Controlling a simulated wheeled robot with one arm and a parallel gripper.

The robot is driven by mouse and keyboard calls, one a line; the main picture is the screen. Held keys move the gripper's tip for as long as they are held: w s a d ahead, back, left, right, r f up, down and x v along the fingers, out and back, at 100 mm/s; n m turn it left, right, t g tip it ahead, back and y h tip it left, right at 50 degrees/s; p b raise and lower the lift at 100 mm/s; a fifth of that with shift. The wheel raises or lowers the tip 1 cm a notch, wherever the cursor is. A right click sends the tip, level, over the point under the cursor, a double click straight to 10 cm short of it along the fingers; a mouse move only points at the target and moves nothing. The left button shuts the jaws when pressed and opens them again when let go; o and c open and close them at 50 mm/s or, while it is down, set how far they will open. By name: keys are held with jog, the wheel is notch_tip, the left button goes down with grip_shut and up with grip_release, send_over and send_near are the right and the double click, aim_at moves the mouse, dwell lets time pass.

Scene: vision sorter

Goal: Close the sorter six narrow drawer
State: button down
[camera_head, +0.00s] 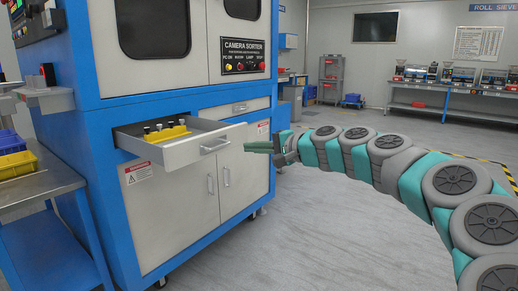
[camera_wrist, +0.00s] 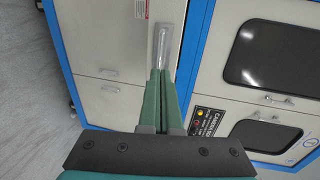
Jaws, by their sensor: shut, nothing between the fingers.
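The narrow drawer (camera_head: 190,150) is pulled out from the blue and white sorter cabinet in the head view. Its pale front has a metal bar handle (camera_head: 214,147). My gripper (camera_head: 248,146) is at the end of my arm, just right of the drawer front, with shut fingers pointing left at it. In the head view I cannot tell whether the fingertips touch the front. In the wrist view the green fingers (camera_wrist: 162,75) lie together with nothing between them. A pale grey piece (camera_wrist: 164,45) shows just past their tips; I cannot tell which part it is.
A yellow tray (camera_head: 167,133) with several small items sits in the drawer. A closed drawer (camera_head: 238,108) is to its right, with cabinet doors (camera_head: 180,215) below. The floor at right is open.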

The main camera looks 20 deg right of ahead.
aim_at(220, 147)
jog(key=x, duration=0.9)
jog(key=shift+w+a+f, duration=0.1)
jog(key=shift+w+a, duration=0.05)
